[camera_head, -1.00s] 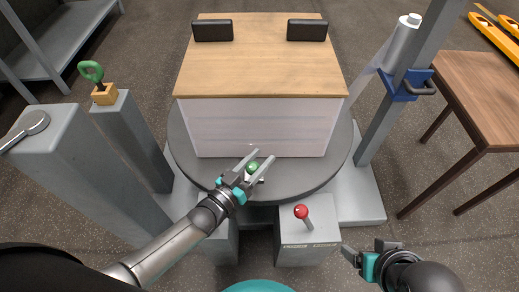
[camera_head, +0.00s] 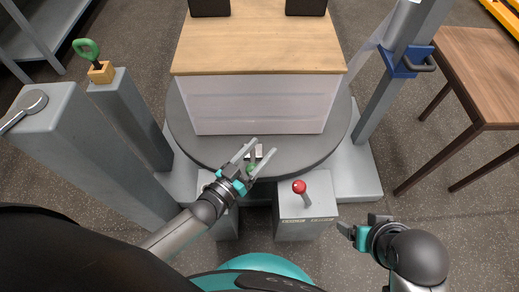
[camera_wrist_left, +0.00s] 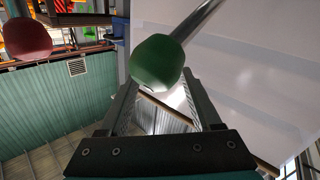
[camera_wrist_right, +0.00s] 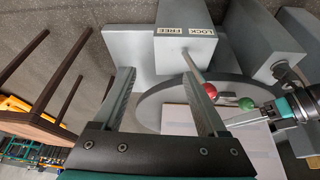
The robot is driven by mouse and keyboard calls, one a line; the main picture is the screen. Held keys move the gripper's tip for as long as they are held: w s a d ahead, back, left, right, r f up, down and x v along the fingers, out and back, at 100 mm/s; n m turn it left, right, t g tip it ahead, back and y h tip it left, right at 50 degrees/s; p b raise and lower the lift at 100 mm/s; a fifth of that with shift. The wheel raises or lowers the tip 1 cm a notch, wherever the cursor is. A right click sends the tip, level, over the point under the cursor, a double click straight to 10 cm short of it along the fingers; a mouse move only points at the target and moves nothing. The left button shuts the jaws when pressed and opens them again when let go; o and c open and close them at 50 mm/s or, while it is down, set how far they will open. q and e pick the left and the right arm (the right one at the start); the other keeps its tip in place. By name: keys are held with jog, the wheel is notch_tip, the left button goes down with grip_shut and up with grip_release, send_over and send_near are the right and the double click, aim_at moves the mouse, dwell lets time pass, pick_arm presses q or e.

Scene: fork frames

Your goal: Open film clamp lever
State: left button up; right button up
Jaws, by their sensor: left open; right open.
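The film clamp lever's green knob (camera_head: 251,168) sits between the open fingers of my left gripper (camera_head: 264,147), at the near edge of the turntable. A small silver clamp part (camera_head: 259,152) shows just beyond it. In the left wrist view the green knob (camera_wrist_left: 157,62) is large, in front of the fingertips, with a silver rod (camera_wrist_left: 196,20) running up right from it. I cannot tell whether the fingers touch it. My right gripper (camera_head: 357,224) is open and empty, low at the right; in the right wrist view the green knob (camera_wrist_right: 247,103) is far off.
A wood-topped white box (camera_head: 260,105) stands on the dark turntable (camera_head: 185,140). A red-knobbed lever (camera_head: 299,187) rises from a grey box labelled LOCK/FREE (camera_wrist_right: 185,31). A mast with a blue carriage (camera_head: 403,62) stands right, grey pedestals (camera_head: 70,140) left, a wooden table (camera_head: 475,75) far right.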

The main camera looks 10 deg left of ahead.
pick_arm(q)
jog(key=shift+o, duration=0.6)
jog(key=shift+s, duration=0.1)
jog(key=p+v, duration=0.3)
jog(key=v, duration=1.2)
jog(key=shift+p, duration=0.3)
pick_arm(e)
notch_tip(320, 180, down, 8)
jog(key=g, duration=0.1)
jog(key=shift+s+r, duration=0.15)
jog(key=shift+s, duration=0.3)
pick_arm(q)
jog(key=shift+a, duration=0.1)
pick_arm(e)
jog(key=shift+r, duration=0.1)
